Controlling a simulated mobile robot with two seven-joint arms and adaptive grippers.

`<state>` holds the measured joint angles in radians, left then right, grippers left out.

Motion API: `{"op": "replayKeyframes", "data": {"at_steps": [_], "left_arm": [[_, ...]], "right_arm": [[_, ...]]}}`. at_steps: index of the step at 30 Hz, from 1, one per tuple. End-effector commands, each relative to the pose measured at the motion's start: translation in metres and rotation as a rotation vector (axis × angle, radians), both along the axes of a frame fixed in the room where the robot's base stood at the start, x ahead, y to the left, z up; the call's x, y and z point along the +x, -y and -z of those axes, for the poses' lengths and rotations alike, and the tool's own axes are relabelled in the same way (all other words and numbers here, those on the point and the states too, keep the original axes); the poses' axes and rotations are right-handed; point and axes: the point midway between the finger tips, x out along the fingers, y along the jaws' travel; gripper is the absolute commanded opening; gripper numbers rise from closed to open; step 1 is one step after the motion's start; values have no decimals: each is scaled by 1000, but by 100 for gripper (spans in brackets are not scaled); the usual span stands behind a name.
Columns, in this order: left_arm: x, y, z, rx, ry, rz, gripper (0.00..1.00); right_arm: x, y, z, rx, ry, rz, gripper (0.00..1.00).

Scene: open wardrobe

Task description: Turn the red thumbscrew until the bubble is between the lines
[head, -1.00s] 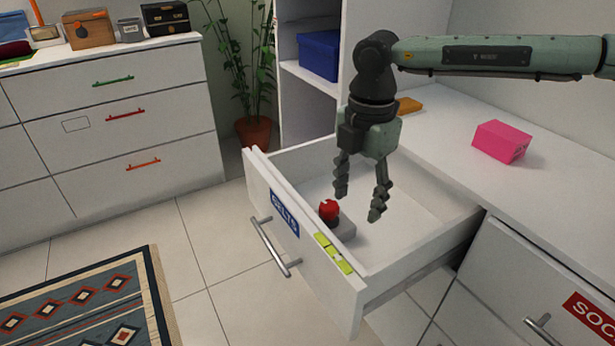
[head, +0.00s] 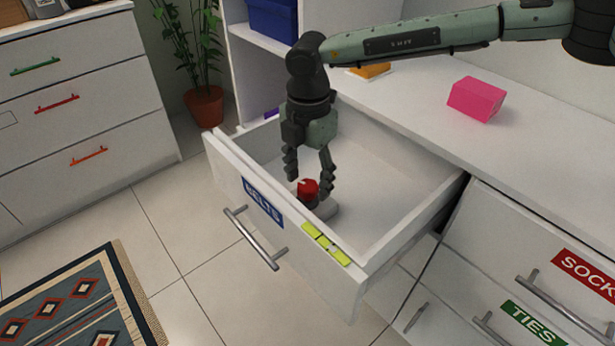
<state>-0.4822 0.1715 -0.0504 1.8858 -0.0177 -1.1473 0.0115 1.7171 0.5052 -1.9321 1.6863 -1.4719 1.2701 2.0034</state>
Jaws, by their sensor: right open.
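The red thumbscrew (head: 307,189) stands on a small grey block (head: 324,210) inside the open drawer labelled BELTS (head: 360,268), just behind its front panel. A yellow-green level vial (head: 326,244) lies on the top edge of the drawer front; its bubble and lines are too small to read. My right gripper (head: 309,183) points down into the drawer. Its open fingers are on either side of the thumbscrew, around its upper part; I cannot tell whether they touch it. My left gripper is not in view.
A pink box (head: 477,99) and an orange item (head: 370,70) lie on the white counter (head: 420,90). Closed drawers labelled SOCKS and TIES (head: 535,322) are at the lower right. A patterned rug (head: 75,305) and a potted plant (head: 204,104) are on the left.

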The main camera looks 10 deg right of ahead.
Motion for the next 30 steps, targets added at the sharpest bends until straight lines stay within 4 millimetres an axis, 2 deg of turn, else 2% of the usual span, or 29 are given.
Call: {"op": "replayKeyframes", "data": {"at_steps": [3,11,23,30], "left_arm": [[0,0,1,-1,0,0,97],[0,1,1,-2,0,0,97],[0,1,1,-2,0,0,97],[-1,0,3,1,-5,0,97]], "right_arm": [[0,0,6,0,0,0,56],[0,0,7,1,1,0,55],[0,0,7,0,0,0,6],[0,0,8,0,0,-20,6]]}}
